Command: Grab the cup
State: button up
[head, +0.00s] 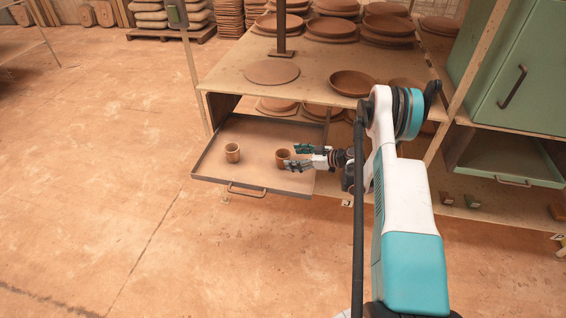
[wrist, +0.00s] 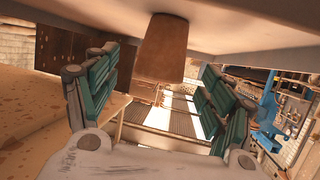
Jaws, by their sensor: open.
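A brown cup (head: 283,156) stands upright in a pulled-out drawer (head: 212,168), toward its right side. My gripper (head: 297,157) is open and reaches in from the right, low over the drawer floor, with its fingertips at this cup. In the wrist view the cup (wrist: 161,48) shows ahead between the two green-padded fingers, with a visible gap on each side. The picture there is turned over, with the drawer floor along the top. A second, lighter brown cup (head: 232,152) stands in the drawer to the left, apart from my gripper.
The drawer has low walls and a front handle (head: 246,190). A tabletop (head: 225,78) above holds clay plates, including a flat disc (head: 271,72) and a shallow dish (head: 352,83). A green cabinet (head: 510,75) stands at the right. The floor at the left front is clear.

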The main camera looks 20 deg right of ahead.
aim_at(286, 156)
jog(key=b+x, duration=0.1)
jog(key=x, duration=0.3)
jog(key=shift+a, duration=0.1)
jog(key=shift+r, duration=0.1)
jog(key=c, duration=1.1)
jog(key=shift+r, duration=0.15)
